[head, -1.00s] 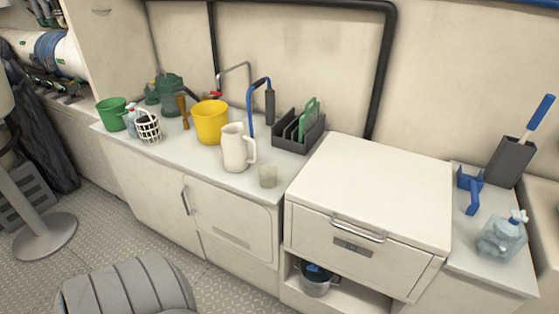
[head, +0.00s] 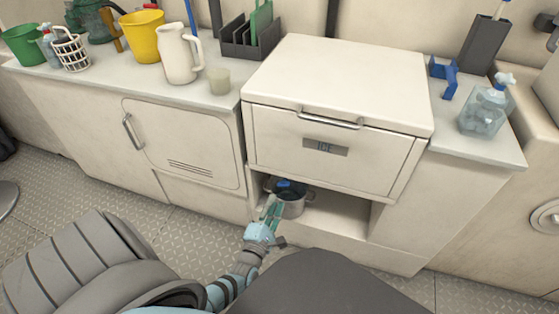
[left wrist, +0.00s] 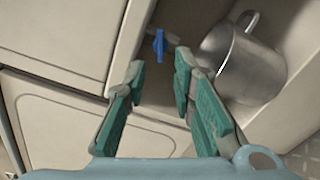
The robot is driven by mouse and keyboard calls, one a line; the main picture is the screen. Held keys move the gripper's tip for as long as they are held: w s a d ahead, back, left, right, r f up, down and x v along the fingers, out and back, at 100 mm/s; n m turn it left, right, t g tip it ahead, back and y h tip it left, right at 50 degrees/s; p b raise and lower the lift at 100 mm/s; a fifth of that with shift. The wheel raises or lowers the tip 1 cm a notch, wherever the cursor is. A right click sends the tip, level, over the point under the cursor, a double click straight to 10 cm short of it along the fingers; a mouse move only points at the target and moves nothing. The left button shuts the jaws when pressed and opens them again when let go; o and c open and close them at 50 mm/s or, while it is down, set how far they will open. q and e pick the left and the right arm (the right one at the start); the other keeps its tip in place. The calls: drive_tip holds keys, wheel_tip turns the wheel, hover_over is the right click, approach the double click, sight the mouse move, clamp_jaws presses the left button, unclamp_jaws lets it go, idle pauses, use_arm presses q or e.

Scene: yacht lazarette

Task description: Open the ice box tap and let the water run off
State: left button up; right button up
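The cream ice box (head: 340,72), labelled ICE, stands on the counter above an open niche. No water is visible.
The cream cabinet door (head: 183,145) is left of the niche. A white jug (head: 178,55), a small cup (head: 219,80) and a yellow bucket (head: 141,38) stand on the counter. The niche's right half is empty. A clear bottle (head: 485,112) stands at right.

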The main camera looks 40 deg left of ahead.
sight(283, 186)
use_arm(q)
drive_tip(key=b+x, duration=0.1)
drive_tip(key=x, duration=0.5)
drive_tip(key=shift+w+a+b, duration=0.15)
drive_tip(key=shift+w+b, duration=0.05)
drive_tip(key=shift+b, duration=0.1)
clamp_jaws()
use_arm(e)
drive_tip(key=v, duration=0.5)
drive_tip(key=shift+w+a+r, duration=0.1)
drive_tip(key=shift+w+a, duration=0.05)
drive_tip(key=shift+w, duration=0.2)
use_arm(q)
drive_tip(key=shift+f+n, duration=0.1)
drive_tip(key=shift+n, duration=0.2)
drive_tip(key=n, duration=1.2)
drive_tip(key=shift+d+f, duration=0.2)
drive_tip(key=shift+d, duration=0.05)
